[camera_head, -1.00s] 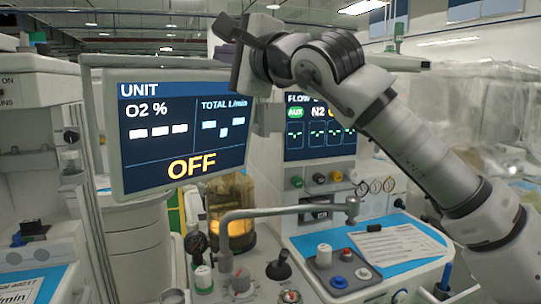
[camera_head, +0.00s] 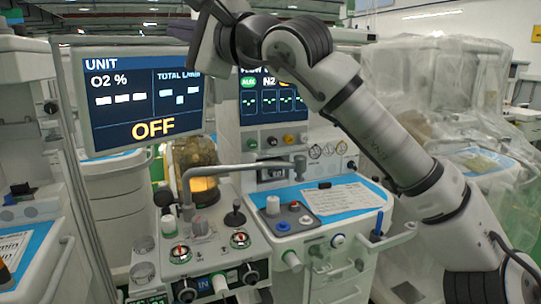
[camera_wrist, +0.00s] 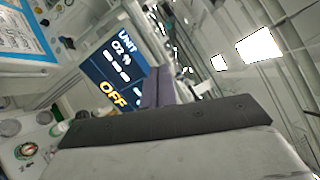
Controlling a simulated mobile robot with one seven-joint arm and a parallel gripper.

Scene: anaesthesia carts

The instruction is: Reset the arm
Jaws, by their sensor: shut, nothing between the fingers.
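My arm (camera_head: 385,140) reaches up from the lower right in the head view and bends at its dark joint near the top. My gripper (camera_head: 197,50) is at the upper left end of the arm, in front of the right edge of the monitor (camera_head: 130,132), which reads "UNIT", "O2 %" and "OFF". The gripper holds nothing. In the wrist view the dark fingers (camera_wrist: 158,88) are together, with the tilted monitor (camera_wrist: 116,75) behind them.
An anaesthesia cart has a flow screen (camera_head: 272,100), a knob panel (camera_head: 205,240) and a bent grey tube (camera_head: 235,170). A paper sheet (camera_head: 340,199) lies on its blue top. Plastic-wrapped equipment (camera_head: 450,95) stands at the right. Another cart (camera_head: 30,215) is at the left.

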